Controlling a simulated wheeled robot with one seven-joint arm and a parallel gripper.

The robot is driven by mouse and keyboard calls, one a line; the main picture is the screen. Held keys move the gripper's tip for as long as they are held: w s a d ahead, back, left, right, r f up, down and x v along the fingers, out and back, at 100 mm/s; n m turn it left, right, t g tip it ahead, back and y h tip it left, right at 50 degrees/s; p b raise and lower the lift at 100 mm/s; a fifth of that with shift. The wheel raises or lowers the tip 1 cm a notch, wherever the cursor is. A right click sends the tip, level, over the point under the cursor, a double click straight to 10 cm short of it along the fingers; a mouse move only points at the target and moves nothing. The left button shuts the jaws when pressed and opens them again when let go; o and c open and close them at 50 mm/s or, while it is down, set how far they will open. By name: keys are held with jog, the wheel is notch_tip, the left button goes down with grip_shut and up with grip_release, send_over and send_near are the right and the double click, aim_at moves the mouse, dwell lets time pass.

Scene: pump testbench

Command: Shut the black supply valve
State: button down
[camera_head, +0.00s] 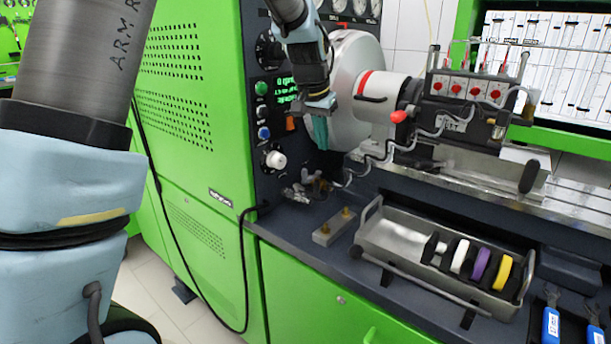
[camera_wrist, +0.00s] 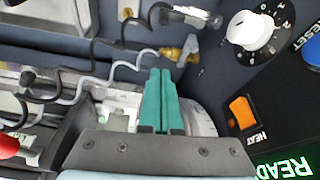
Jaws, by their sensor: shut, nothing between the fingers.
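My gripper (camera_head: 319,132) hangs in front of the dark control panel in the head view, its teal fingers pointing down. In the wrist view the two teal fingers of my gripper (camera_wrist: 160,72) are together with nothing between them. Small metal valve fittings (camera_head: 303,190) sit low on the bench beside the panel, below my gripper and apart from it. I cannot tell for sure which part is the black supply valve.
A white knob (camera_head: 276,160) and an orange HEAT switch (camera_wrist: 242,112) are on the panel near my gripper. Thin pipes (camera_head: 374,160) run beside the fittings. A metal tray (camera_head: 400,237) with coloured rings and a small block (camera_head: 334,227) stand on the bench.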

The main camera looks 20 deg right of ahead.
notch_tip(320, 180, down, 10)
jog(key=p, duration=0.4)
jog(key=shift+s+a+r, duration=0.25)
jog(key=shift+a, duration=0.05)
